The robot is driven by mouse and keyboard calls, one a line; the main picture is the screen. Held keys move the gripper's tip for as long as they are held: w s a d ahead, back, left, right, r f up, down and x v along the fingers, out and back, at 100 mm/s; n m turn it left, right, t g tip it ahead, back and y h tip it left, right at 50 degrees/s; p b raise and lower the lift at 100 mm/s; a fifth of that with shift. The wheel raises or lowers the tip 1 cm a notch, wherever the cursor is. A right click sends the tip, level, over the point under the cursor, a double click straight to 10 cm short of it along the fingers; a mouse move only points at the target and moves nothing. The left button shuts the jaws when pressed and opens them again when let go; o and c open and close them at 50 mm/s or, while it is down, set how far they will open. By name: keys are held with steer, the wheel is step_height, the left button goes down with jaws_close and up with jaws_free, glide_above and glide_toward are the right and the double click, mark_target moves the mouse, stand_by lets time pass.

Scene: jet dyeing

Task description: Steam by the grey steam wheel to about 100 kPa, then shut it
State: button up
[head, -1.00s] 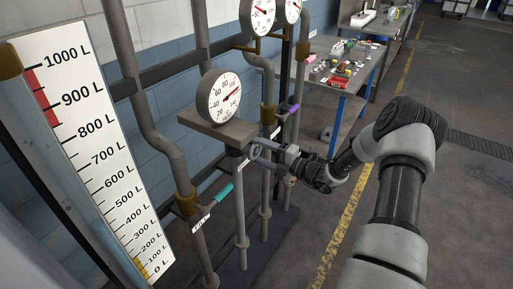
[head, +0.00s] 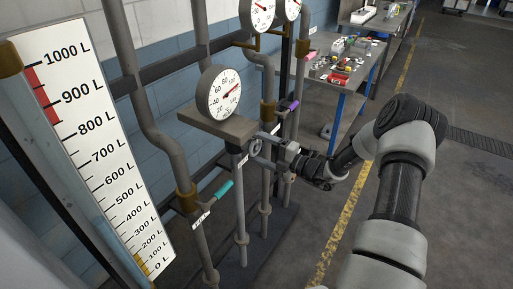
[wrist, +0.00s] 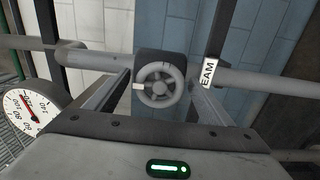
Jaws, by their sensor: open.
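The grey steam wheel (wrist: 160,87) is a small spoked handwheel with a pale mark on the left of its rim. It is in the middle of the wrist view, on a dark block. My gripper (wrist: 160,80) is open, with one finger on each side of the wheel and a gap to both. In the head view, my gripper (head: 268,146) is at the wheel (head: 256,148), which it partly hides. The round gauge (head: 219,93) stands just left of it, its red needle pointing up and right. The gauge also shows in the wrist view (wrist: 31,111); its exact reading is unclear.
A teal-handled lever (head: 223,190) is below left of the wheel, and a purple-handled one (head: 293,106) is above right. Several vertical pipes stand close by. A litre scale (head: 95,150) is at far left. A worktable (head: 345,80) with small items is behind; the floor at right is open.

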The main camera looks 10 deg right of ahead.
steer(key=b+v, duration=0.1)
steer(key=v, duration=1.6)
steer(key=shift+s+d+r, duration=0.1)
steer(key=shift+s, duration=0.05)
